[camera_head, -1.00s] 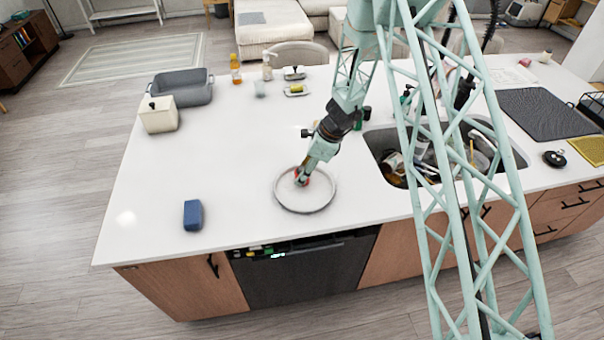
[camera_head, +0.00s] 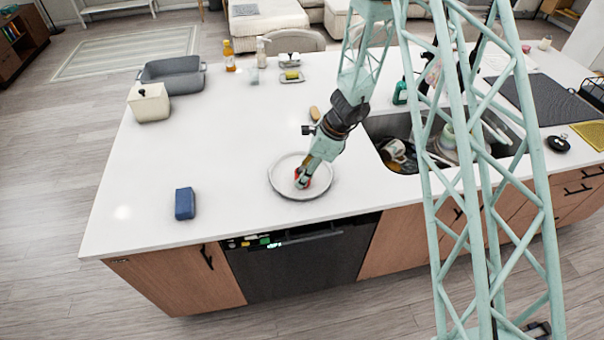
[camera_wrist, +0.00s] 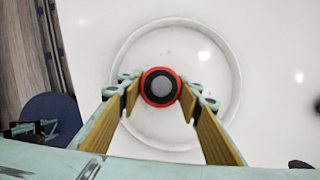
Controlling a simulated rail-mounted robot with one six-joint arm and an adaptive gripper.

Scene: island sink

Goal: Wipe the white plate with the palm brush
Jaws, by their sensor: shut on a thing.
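The white plate (camera_head: 282,174) lies flat on the counter near its front edge, and its round rim also shows in the wrist view (camera_wrist: 124,60). A few faint reddish spots show on its surface. My gripper (camera_head: 302,178) points down over the plate and is shut on the brush, with a finger on either side in the wrist view (camera_wrist: 160,87). The bristles are hidden, so contact with the plate cannot be told.
A blue block (camera_head: 185,203) stands left of the plate. The sink (camera_head: 375,132), holding several dishes, is to the right. A grey basin (camera_head: 172,78), a cream canister (camera_head: 149,103) and bottles stand at the back. The counter (camera_head: 225,135) between is clear.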

